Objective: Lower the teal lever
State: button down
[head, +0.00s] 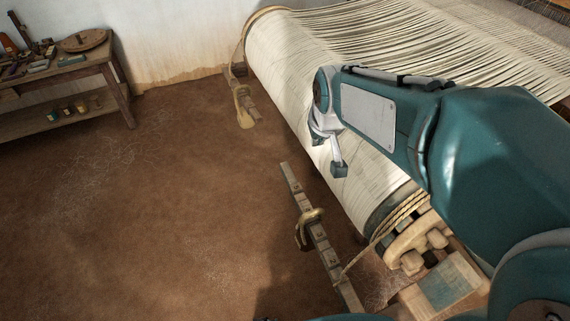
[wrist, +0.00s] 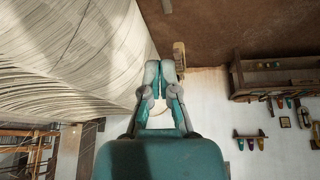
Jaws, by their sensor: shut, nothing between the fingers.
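My gripper (head: 338,169) hangs in front of the pale warp roll in the head view, its fingers pointing down. In the wrist view my gripper (wrist: 160,70) is shut, with its tips close together and nothing between them. A wooden piece with a faded teal patch (head: 449,284) lies at the lower right of the head view, beside the near end of the roll. I cannot tell whether it is the teal lever. No other teal lever can be made out, and my arm hides part of that area. My gripper is apart from the piece.
The warp roll (head: 300,82) fills the upper right. A notched wooden bar (head: 319,238) with a rope loop stands near its front end. Carved wooden parts (head: 415,243) sit at the roll's near end. A tool table (head: 60,72) is far left. The brown floor (head: 150,210) is clear.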

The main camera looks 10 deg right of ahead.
jog(key=w+a+f+n, duration=0.1)
jog(key=w+a+f, duration=0.1)
jog(key=w+f, duration=0.9)
jog(key=g, duration=0.1)
send_near(285, 169)
jog(key=shift+n, duration=0.3)
jog(key=x, duration=0.7)
jog(key=shift+w+f, duration=0.2)
jog(key=shift+f, duration=0.1)
jog(key=shift+f, duration=0.1)
